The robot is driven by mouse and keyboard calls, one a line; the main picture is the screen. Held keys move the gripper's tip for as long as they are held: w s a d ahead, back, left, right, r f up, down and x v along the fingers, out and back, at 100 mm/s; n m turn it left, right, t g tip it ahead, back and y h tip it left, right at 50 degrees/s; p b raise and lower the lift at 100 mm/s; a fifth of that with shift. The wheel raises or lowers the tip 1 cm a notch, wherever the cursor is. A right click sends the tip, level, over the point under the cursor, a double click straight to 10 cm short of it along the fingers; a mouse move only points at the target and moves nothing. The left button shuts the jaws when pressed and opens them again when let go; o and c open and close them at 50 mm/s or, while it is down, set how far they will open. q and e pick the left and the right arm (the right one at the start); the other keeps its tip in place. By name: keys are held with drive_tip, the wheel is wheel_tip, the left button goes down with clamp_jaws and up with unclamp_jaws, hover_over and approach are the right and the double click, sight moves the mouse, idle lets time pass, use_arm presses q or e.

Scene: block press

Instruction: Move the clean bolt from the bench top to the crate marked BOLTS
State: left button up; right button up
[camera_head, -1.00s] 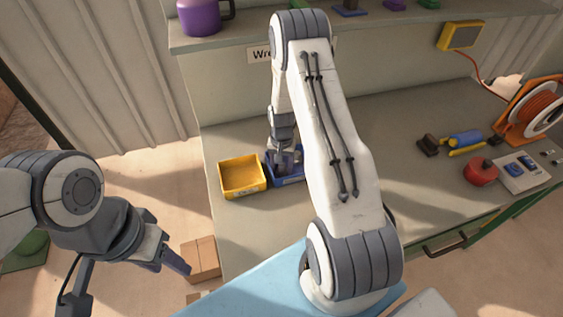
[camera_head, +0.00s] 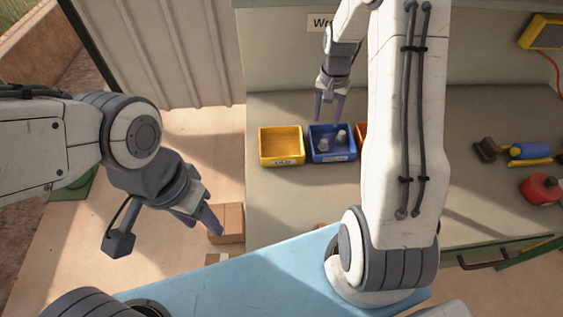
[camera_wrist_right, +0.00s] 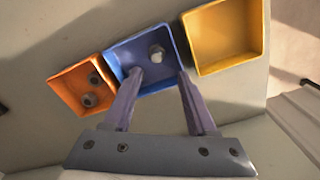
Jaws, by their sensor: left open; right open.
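My right gripper (camera_head: 329,117) is open and empty, just above a blue crate (camera_head: 333,157). Two grey bolt-like pieces lie in this crate, one at the left (camera_head: 323,144) and one at the right (camera_head: 341,136). In the right wrist view, my right gripper (camera_wrist_right: 160,76) shows its fingers apart over the near side of the blue crate (camera_wrist_right: 165,33), with one grey piece (camera_wrist_right: 157,53) between and beyond the tips. The crate labels are too small to read. My left gripper (camera_head: 200,222) is open and empty, off the bench at left.
A yellow crate (camera_head: 282,160) beside the blue one is empty. An orange crate (camera_wrist_right: 62,92) on the other side holds two grey pieces; my right arm mostly hides it in the head view. A brush (camera_head: 485,149), blue-and-yellow tool (camera_head: 530,151) and red round object (camera_head: 540,188) lie farther right.

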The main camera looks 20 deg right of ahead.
drive_tip(key=s+a+r+n, duration=0.3)
drive_tip(key=a, duration=0.4)
drive_tip(key=s+a+r+n, duration=0.3)
drive_tip(key=s+a+r, duration=0.1)
drive_tip(key=a, duration=0.3)
drive_tip(key=s+a+r+n, duration=0.2)
drive_tip(key=s+a+r, duration=0.1)
drive_tip(key=a, duration=0.4)
drive_tip(key=s+a+n, duration=0.3)
drive_tip(key=s, duration=0.5)
drive_tip(key=s+a+r+n+y+b, duration=0.1)
drive_tip(key=s+n, duration=0.3)
drive_tip(key=s, duration=0.4)
drive_tip(key=shift+a+n, duration=0.3)
drive_tip(key=shift+a, duration=0.6)
drive_tip(key=shift+r, duration=0.1)
